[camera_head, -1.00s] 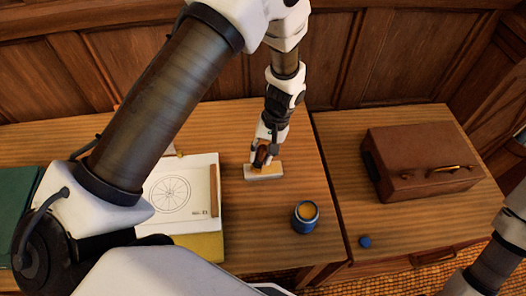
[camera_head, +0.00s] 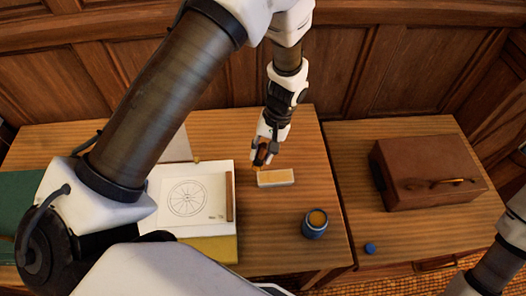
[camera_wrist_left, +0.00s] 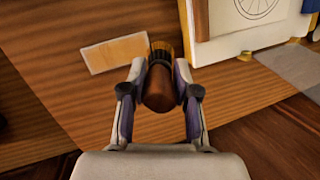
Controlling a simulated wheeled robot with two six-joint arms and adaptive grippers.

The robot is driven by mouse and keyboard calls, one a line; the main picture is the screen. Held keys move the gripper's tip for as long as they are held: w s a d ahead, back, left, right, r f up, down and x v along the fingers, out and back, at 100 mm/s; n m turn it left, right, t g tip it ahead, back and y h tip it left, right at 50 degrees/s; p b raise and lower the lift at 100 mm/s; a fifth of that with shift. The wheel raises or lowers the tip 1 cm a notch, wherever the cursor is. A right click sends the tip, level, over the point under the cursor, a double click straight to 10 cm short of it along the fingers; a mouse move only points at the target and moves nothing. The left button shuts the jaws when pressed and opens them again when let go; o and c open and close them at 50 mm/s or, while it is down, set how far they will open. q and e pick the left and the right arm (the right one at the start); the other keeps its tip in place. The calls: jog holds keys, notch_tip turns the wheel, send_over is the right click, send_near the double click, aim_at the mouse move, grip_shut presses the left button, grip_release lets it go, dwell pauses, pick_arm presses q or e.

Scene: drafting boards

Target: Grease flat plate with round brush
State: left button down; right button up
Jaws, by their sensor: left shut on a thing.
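My left gripper (camera_head: 263,159) is shut on the round brush (camera_head: 261,156), which has a dark brown handle. In the left wrist view, the brush (camera_wrist_left: 160,92) sits between the fingers of the left gripper (camera_wrist_left: 160,95), with its amber bristles pointing away. The flat plate (camera_head: 276,178), a thin pale block with a yellowish top, lies on the desk just right of the brush and nearer the front. The plate (camera_wrist_left: 115,53) is left of the bristles in the left wrist view, seemingly apart from them. My right gripper is out of view.
An open blue jar (camera_head: 315,225) with amber contents stands near the desk's front right. A blue cap (camera_head: 370,249) and a brown case (camera_head: 430,172) are on the right-hand desk. A wheel drawing (camera_head: 188,198) lies left of the plate. Desk around the plate is clear.

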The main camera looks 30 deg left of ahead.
pick_arm(q)
jog(key=shift+r+p, duration=0.45)
jog(key=shift+r, duration=0.6)
